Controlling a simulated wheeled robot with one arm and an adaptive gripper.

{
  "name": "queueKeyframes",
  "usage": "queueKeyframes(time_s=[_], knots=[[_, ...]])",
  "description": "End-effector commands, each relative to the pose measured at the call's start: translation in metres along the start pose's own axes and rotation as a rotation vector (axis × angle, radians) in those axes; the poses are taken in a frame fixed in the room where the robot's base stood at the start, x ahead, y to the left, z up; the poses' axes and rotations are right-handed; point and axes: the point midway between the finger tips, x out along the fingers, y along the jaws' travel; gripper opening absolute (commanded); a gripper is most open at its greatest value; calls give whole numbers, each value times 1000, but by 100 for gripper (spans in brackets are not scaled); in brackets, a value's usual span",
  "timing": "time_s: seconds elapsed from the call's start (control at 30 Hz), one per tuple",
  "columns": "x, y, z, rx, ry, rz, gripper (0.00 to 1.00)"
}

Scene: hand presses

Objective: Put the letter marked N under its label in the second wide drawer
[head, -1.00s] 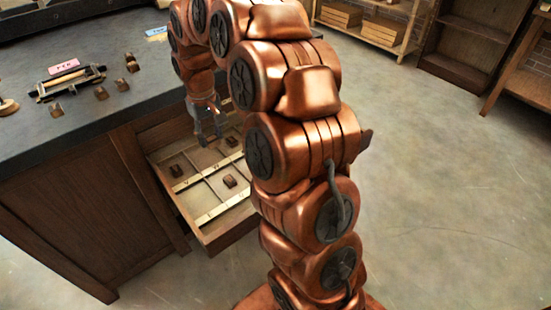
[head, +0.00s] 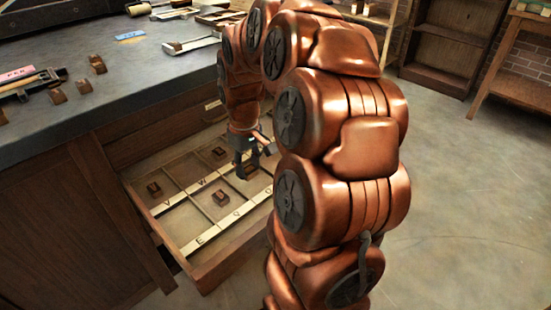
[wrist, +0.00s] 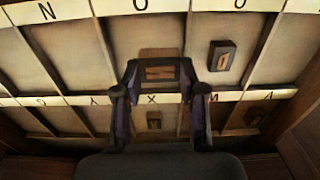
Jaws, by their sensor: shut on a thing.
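My gripper (head: 251,166) is shut on a brown letter block (wrist: 160,72), held over the open drawer (head: 205,272). In the wrist view the block's orange mark looks like a turned N. The block appears over the compartment beside the O label (wrist: 140,5). The N label (wrist: 47,10) is one compartment to the left in the wrist view. The compartment at the N label (wrist: 60,50) looks empty. Whether the held block touches the drawer floor cannot be told.
A block with a rounded letter (wrist: 222,57) lies one compartment to the right in the wrist view. Other blocks (head: 154,190) (head: 220,152) lie in the far row. Low dividers and label strips separate compartments. Loose blocks (head: 97,64) and tools lie on the bench.

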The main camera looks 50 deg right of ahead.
Motion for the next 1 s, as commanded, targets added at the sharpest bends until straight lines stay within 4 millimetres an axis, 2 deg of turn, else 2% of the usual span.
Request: queueKeyframes(time_s=[0.1, 0.5, 0.67, 0.83, 1.0], knots=[[5, 27, -6, 3, 1, 0, 22], [12, 105, -19, 0, 0, 0, 22], [12, 122, -23, -2, -1, 0, 22], [15, 127, -23, -3, -2, 0, 22], [33, 126, -23, -4, -2, -1, 22]])
